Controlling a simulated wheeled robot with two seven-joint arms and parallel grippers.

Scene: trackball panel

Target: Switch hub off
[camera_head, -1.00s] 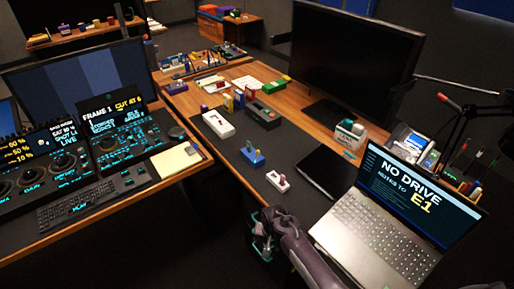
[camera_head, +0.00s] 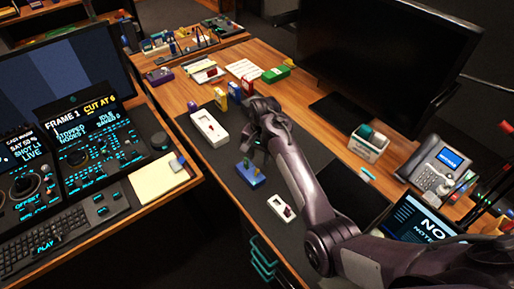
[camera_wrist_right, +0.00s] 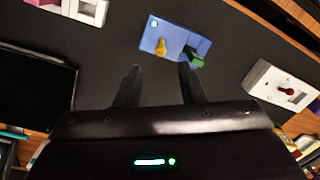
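A blue box (camera_head: 250,174), which looks like the hub, lies on the dark mat of the right desk. In the right wrist view the blue box (camera_wrist_right: 160,28) carries a yellow piece (camera_wrist_right: 161,47), a green piece (camera_wrist_right: 194,57) and a lit green spot (camera_wrist_right: 154,22) near one corner. My right gripper (camera_head: 252,146) is above the mat, just beyond the blue box in the head view. In the wrist view its two fingers (camera_wrist_right: 160,80) are apart with nothing between them, pointing toward the box. My left gripper is out of view.
A white box with a red lever (camera_head: 209,128) lies beyond the blue box, and a smaller white switch box (camera_head: 282,207) lies nearer. A monitor (camera_head: 385,60), a phone (camera_head: 440,167) and a laptop (camera_head: 418,218) stand on the right.

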